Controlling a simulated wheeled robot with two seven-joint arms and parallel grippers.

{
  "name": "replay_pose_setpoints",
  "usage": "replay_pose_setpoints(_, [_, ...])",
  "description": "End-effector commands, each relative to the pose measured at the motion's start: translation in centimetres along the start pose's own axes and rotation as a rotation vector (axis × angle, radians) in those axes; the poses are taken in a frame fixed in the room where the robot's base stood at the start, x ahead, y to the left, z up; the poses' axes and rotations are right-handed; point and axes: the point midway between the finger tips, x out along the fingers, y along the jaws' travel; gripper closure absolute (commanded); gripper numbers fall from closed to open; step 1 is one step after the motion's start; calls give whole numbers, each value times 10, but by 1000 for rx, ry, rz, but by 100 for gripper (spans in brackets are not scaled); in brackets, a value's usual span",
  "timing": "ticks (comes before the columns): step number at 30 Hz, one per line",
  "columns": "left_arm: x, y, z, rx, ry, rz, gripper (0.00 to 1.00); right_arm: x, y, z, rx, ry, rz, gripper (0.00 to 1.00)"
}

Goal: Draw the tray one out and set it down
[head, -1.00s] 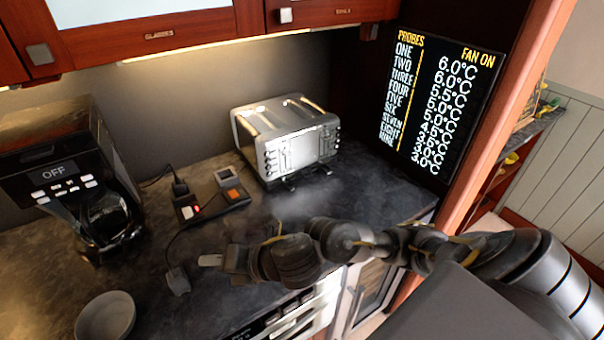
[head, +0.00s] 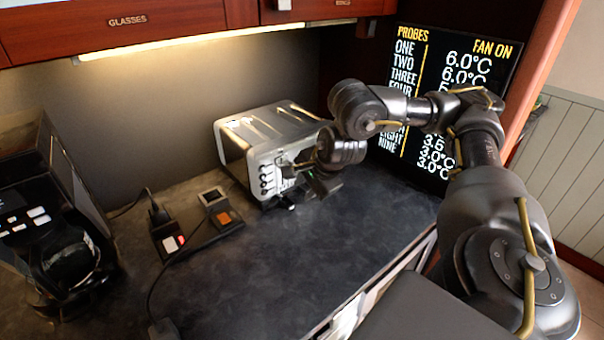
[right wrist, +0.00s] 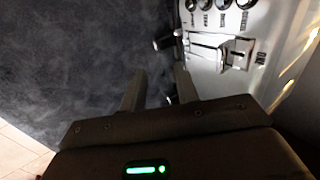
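The silver toaster (head: 240,134) stands against the back wall. A dark tab (head: 290,206) sticks out low at its front; the wrist view shows a dark knob (right wrist: 166,42) beside its base. I cannot tell which is part of tray one; the tray itself is hidden. My right gripper (head: 307,180) is close in front of the toaster's control face, covering part of it. The wrist view shows its two fingers (right wrist: 160,90) apart, with counter between them and a small light-tipped piece by the right finger. Nothing is clearly held. My left gripper is out of view.
A power strip with plugs and switches (head: 195,232) lies left of the toaster, its cable running forward. A black coffee maker (head: 60,225) stands at the left. The dark counter (head: 270,270) in front of the toaster is clear. A probe display (head: 490,75) stands behind my right arm.

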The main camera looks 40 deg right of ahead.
Motion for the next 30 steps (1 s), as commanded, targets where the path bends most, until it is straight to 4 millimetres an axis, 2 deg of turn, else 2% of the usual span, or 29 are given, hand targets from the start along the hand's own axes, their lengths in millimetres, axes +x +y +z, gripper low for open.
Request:
replay_pose_setpoints(5, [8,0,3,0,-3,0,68,10,3,-2,4,2,2,69])
replay_pose_setpoints(15, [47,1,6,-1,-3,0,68,71,4,0,4,-1,3,69])
replay_pose_setpoints(21, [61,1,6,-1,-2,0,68,97,2,1,3,-2,2,69])
replay_pose_setpoints(30, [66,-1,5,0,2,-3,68,109,0,1,1,-2,-2,69])
